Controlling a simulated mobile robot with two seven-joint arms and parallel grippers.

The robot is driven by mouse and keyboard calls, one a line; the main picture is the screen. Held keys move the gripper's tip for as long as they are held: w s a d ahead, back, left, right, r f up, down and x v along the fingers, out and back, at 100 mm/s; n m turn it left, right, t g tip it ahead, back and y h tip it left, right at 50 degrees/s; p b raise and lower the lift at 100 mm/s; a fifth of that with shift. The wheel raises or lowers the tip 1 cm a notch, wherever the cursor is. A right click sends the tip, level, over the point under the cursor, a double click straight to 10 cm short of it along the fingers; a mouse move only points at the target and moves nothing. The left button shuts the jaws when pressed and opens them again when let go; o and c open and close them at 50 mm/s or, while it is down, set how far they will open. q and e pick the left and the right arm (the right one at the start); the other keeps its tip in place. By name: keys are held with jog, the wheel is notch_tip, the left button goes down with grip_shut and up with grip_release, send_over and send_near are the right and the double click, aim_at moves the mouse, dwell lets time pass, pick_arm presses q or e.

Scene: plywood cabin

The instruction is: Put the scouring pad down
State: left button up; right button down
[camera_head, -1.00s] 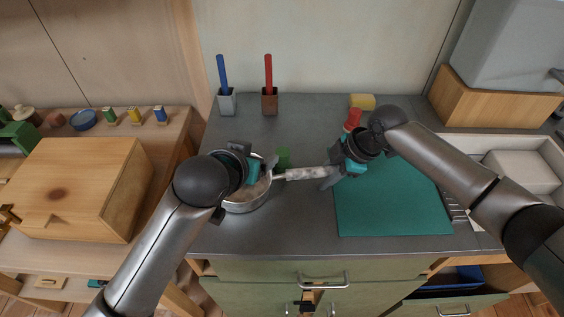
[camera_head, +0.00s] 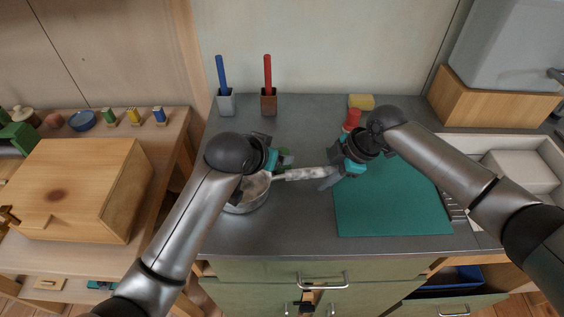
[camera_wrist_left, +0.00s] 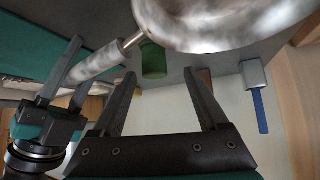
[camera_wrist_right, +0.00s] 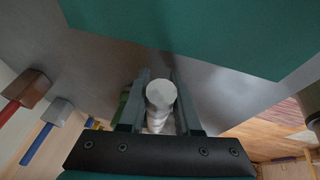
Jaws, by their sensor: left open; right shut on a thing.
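A small green block, which looks like the scouring pad (camera_wrist_left: 153,60), rests on the grey counter close to the pan. In the head view only a bit of green (camera_head: 284,152) shows by my left gripper (camera_head: 282,163). In the left wrist view that gripper (camera_wrist_left: 160,76) is open, with the green block ahead between its spread fingertips and nothing held. The metal pan (camera_head: 246,202) stands on the counter, partly hidden by my left arm. My right gripper (camera_head: 331,174) is shut on the pan's pale handle (camera_head: 302,174); the handle end also shows in the right wrist view (camera_wrist_right: 160,93).
A teal mat (camera_head: 390,208) covers the counter's right front. A yellow sponge (camera_head: 361,101) and a red object (camera_head: 351,119) stand behind my right gripper. Two holders (camera_head: 227,103) (camera_head: 269,103) with blue and red sticks stand at the back. The counter's back middle is clear.

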aim_at(286, 151)
pick_arm(q)
jog(key=x, duration=0.4)
jog(key=shift+s+d+f, duration=0.15)
jog(key=shift+s+d, duration=0.1)
jog(key=shift+d, duration=0.05)
jog(key=shift+w+d+f, duration=0.15)
jog(key=shift+w+f, duration=0.25)
jog(key=shift+f, duration=0.05)
jog(key=shift+c, duration=0.4)
grip_shut()
